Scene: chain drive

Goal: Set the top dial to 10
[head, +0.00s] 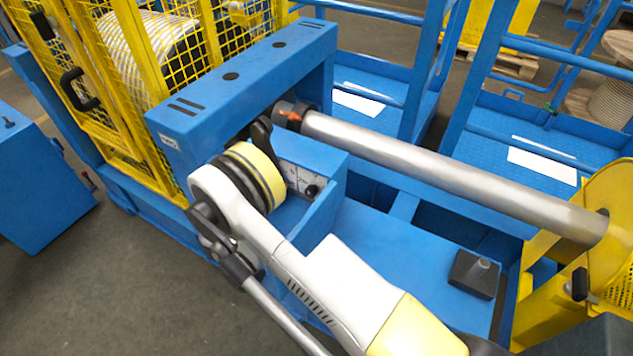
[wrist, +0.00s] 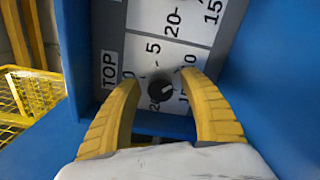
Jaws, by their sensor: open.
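In the wrist view the top dial is a small round black knob (wrist: 160,90) on a white scale plate (wrist: 140,48) labelled TOP. The numbers 0, 5, 10, 15 and 20 run around it, and the picture shows the plate turned on its side. A small pale mark shows on the knob; its exact setting is too blurred to read. My gripper (wrist: 166,82) is open, with one yellow finger on each side of the knob and gaps showing between. In the head view my arm reaches to the panel (head: 292,172), and the gripper's fingers are hidden.
A second scale (wrist: 190,14) lies beside the top one in the wrist view. A black knob (head: 311,191) shows on the panel in the head view; I cannot tell which. Blue housing walls (head: 318,215) flank the panel. A steel roller (head: 450,170) runs to the right.

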